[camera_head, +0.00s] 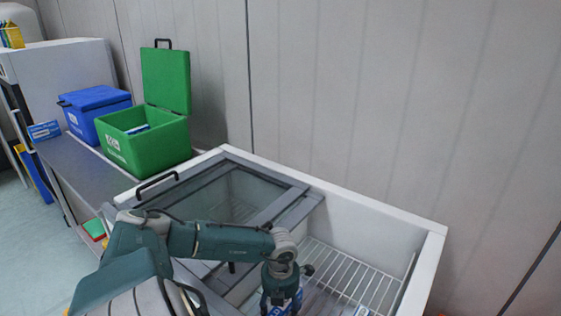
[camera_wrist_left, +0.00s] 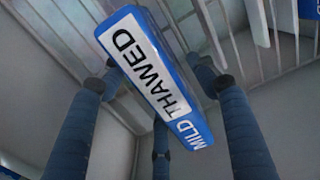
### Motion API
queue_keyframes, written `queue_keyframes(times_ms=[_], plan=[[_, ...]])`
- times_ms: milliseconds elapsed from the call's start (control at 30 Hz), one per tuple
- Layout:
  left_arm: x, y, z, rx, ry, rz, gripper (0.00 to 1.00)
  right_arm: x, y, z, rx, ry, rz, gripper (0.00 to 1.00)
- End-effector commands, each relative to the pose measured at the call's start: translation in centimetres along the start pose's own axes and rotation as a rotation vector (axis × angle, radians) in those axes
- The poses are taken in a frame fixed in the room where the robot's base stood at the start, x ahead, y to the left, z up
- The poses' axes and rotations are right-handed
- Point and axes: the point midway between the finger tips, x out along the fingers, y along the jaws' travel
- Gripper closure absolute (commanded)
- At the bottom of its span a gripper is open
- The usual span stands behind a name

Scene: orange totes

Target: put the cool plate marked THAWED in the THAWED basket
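The cool plate (camera_wrist_left: 152,75) is blue with a white label reading THAWED and a blue end reading MILD. It fills the gap between the fingers of my left gripper (camera_wrist_left: 155,78) in the left wrist view. The fingertips appear to press its sides. In the head view my left gripper (camera_head: 281,296) is low inside the open freezer, and part of the plate (camera_head: 297,300) shows beside its fingers. My right gripper is not in view. No basket with a readable THAWED label is in view.
The white chest freezer (camera_head: 385,215) has a wire rack (camera_head: 345,270) and a glass lid (camera_head: 235,190) over its left part. A green open box (camera_head: 150,150) and a blue closed box (camera_head: 95,103) stand on a grey bench (camera_head: 75,165) at left.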

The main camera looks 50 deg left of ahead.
Motion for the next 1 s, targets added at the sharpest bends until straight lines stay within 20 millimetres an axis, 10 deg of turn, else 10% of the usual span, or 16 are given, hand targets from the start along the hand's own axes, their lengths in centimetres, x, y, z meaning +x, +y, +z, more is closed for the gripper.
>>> queue_keyframes(times_ms=[367,1000], plan=[[-1.9,0.0,0.1,0.001,-0.001,0.001,0.41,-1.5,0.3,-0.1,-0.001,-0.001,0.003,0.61],[-12.4,0.0,0.0,0.001,-0.001,0.0,0.41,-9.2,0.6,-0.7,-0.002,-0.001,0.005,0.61]])
